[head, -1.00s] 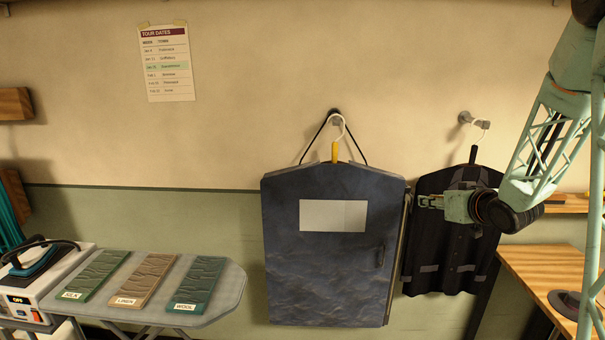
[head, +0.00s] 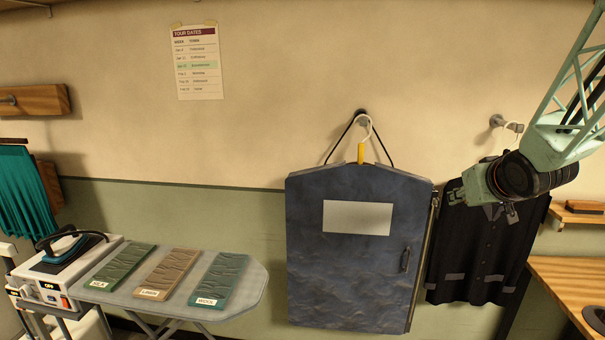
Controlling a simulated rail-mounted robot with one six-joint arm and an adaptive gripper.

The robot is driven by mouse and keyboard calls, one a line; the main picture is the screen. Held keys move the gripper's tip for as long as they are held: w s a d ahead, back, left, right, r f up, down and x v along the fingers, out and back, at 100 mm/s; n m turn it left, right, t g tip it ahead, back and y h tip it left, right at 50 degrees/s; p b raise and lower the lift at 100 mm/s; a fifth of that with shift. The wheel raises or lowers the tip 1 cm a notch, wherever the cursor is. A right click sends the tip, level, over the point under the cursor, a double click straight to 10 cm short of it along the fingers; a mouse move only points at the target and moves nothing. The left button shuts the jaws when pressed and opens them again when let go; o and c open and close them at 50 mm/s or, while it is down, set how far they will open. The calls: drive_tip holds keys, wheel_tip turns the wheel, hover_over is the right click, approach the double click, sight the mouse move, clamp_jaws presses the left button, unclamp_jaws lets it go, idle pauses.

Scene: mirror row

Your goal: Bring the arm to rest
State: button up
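My gripper (head: 456,196) is at the right in the head view, on the end of my green lattice arm. It points left, in front of the dark shirt (head: 480,252) and near the right edge of the blue garment bag (head: 350,268). Its fingers are small and seen nearly edge-on, so I cannot tell how far apart they are. I see nothing hanging from it. The garment bag hangs from a wall peg (head: 362,116) by a black strap, with a white hanger and yellow neck at its top. The shirt's upper part is partly hidden by my gripper.
An ironing board (head: 255,293) at lower left carries green, brown and teal cloth samples. An iron (head: 65,245) sits on its station (head: 60,277) beside it. Teal cloth (head: 22,193) hangs at far left. A wooden table (head: 572,280) is at lower right. The wall's middle is clear.

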drive_tip(key=s+a+g+b, duration=0.1)
drive_tip(key=s+a, duration=0.6)
drive_tip(key=s, duration=0.9)
drive_tip(key=s+a+g+y+b, duration=0.1)
drive_tip(key=s+a+g, duration=0.2)
drive_tip(key=s+a, duration=0.5)
drive_tip(key=s+a+g+b, duration=0.1)
drive_tip(key=s+a+g, duration=0.2)
drive_tip(key=s, duration=2.2)
drive_tip(key=a, duration=0.5)
drive_tip(key=shift+s+f+y+b, duration=0.3)
drive_tip(key=shift+f+y+b, duration=0.05)
drive_tip(key=shift+f+y, duration=0.05)
